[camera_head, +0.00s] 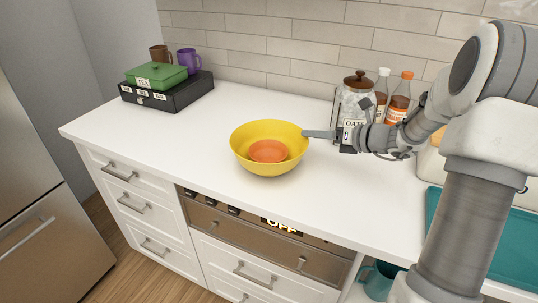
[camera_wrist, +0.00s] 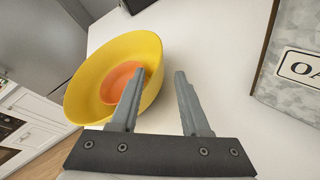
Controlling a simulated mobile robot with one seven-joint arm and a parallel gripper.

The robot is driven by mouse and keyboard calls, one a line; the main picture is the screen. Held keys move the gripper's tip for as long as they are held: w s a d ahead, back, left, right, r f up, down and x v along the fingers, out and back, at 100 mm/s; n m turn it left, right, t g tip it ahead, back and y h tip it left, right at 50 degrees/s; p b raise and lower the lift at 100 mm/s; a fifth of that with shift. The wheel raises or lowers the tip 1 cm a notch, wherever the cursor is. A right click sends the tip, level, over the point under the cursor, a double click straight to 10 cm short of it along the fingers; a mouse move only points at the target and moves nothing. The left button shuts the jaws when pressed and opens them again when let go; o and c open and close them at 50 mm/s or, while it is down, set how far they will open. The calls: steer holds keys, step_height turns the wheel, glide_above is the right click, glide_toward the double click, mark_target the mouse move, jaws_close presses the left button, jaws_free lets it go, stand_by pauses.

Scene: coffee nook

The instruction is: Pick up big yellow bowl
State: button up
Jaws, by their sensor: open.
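The big yellow bowl (camera_head: 240,146) stands upright on the white counter, with a smaller orange bowl (camera_head: 268,152) inside it. In the wrist view the yellow bowl (camera_wrist: 108,58) and the orange bowl (camera_wrist: 118,80) lie left of and beyond the fingers. My gripper (camera_head: 305,133) is at the yellow bowl's right rim in the head view. In the wrist view my gripper (camera_wrist: 160,74) is open, with the left finger over the bowl's inside and the right finger outside the rim. I cannot tell whether either finger touches it.
An oats jar (camera_head: 355,103) and bottles (camera_head: 398,98) stand behind my wrist. A black tea box (camera_head: 168,96) with a green box (camera_head: 155,76) and mugs (camera_head: 188,61) sits at the back left. A teal mat (camera_head: 512,240) lies right. The counter left of the bowl is clear.

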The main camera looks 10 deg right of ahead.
mark_target(297, 129)
steer(key=shift+r+b+x, duration=0.1)
steer(key=shift+b+x, duration=0.15)
steer(key=shift+x, duration=1.45)
steer(key=shift+r+b+x, duration=0.15)
steer(key=shift+b+x, duration=0.05)
steer(key=shift+x, duration=1.5)
jaws_close()
